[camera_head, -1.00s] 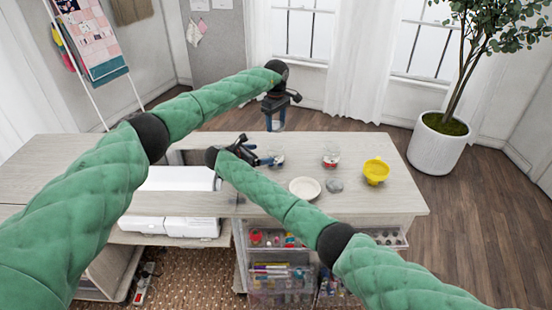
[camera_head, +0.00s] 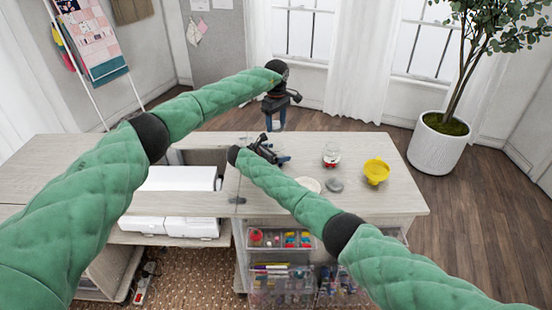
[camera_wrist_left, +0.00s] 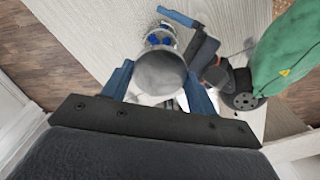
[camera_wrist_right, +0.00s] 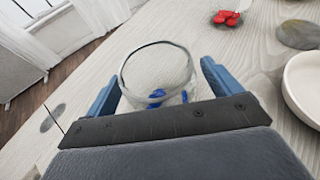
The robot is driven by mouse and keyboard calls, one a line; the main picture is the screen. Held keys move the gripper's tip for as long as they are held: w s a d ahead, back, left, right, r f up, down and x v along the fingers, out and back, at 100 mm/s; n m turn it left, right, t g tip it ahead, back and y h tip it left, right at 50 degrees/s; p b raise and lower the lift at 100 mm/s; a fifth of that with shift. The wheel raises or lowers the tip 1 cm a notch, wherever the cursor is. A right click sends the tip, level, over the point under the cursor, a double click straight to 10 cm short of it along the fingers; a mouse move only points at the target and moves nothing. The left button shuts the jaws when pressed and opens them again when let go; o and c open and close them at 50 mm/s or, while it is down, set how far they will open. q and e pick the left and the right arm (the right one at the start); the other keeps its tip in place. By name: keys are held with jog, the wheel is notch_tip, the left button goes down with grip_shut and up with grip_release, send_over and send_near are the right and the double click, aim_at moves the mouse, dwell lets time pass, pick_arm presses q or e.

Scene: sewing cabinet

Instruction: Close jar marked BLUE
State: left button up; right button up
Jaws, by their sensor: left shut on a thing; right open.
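My left gripper (camera_wrist_left: 160,88) is shut on a round grey lid (camera_wrist_left: 160,72), with one blue finger at each side of it. In the head view this gripper (camera_head: 276,122) hangs over the far edge of the cabinet top. The clear glass jar with blue pieces inside (camera_wrist_right: 158,76) stands between the fingers of my right gripper (camera_wrist_right: 158,85), which is open. In the left wrist view the jar (camera_wrist_left: 160,38) shows just beyond the lid. In the head view my right gripper (camera_head: 272,156) is low over the top, and I cannot make out the jar there.
Drawers with small items (camera_head: 280,238) lie below.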

jog(key=c, duration=1.5)
pick_arm(q)
jog(key=shift+f, duration=2.45)
pick_arm(e)
jog(key=shift+o, duration=0.2)
pick_arm(q)
jog(key=shift+f, duration=0.9)
jog(key=shift+f, duration=0.4)
